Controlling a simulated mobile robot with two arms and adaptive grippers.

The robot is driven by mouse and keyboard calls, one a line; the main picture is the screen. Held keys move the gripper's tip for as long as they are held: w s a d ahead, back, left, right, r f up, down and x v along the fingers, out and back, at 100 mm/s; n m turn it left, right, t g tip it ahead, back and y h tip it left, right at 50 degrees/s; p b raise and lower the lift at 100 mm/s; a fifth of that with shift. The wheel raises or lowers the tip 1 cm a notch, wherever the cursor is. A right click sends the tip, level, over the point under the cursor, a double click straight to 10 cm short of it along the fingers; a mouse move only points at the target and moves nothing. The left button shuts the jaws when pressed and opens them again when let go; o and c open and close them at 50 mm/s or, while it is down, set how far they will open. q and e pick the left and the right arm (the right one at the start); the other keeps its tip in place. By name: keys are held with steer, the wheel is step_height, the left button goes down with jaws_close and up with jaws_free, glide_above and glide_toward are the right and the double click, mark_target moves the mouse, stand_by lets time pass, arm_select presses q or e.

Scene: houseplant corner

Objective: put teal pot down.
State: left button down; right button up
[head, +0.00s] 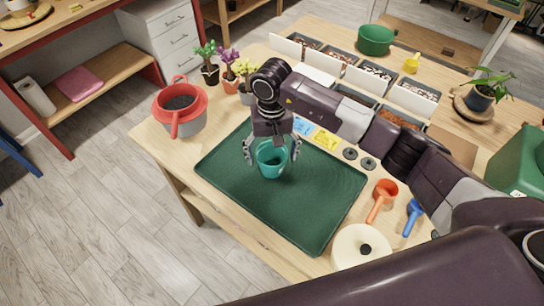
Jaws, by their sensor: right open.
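The teal pot (271,161) is upright on the dark green mat (310,205), near the mat's back-left part. It looks empty inside. My right gripper (271,150) is above the pot and points down, with its fingers spread open on the left and right sides of the pot. I cannot tell whether the fingers touch the pot's sides. My left gripper does not show in the head view.
A red and grey bucket (182,110) stands left of the mat, with small potted plants behind. Trays line the back. The mat's front is clear.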

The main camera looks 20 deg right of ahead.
mark_target(272, 159)
step_height(272, 159, up, 11)
steer(key=b, duration=0.3)
stand_by(0.5)
